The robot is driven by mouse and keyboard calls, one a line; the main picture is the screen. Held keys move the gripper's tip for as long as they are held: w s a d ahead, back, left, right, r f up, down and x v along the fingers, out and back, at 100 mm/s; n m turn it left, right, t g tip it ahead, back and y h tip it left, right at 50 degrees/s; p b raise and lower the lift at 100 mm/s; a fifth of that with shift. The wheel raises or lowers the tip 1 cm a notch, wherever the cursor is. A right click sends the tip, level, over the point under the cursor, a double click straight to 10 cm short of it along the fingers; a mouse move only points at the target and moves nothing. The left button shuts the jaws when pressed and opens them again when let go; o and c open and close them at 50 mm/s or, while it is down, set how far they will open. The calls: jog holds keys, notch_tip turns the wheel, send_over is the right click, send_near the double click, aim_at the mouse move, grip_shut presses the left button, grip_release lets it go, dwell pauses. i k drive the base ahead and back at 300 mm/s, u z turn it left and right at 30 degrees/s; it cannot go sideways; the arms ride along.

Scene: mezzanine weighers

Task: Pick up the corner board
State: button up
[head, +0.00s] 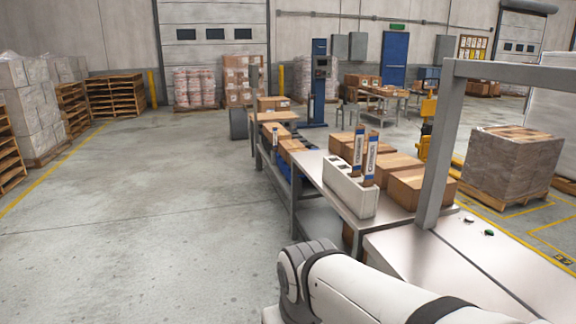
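Two tall, narrow upright pieces with brown, white and blue faces, likely corner boards, stand in a white slotted holder (349,194) on the metal table. The left one (359,148) and the right one (371,156) are close together at the holder's right part. Openings show in the holder's top to their left. Their lower ends are hidden inside the holder. My arm crosses the bottom of the head view, in front of the table. My gripper is not in view, so its state and hold are not shown.
The metal table (388,224) also bears several cardboard boxes (421,187) behind and beside the holder. A grey metal frame post (439,150) rises to the right. The concrete floor (150,230) at left is clear.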

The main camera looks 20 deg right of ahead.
aim_at(372, 146)
jog(key=z, duration=0.05)
jog(key=i, duration=3.15)
jog(key=z, duration=2.15)
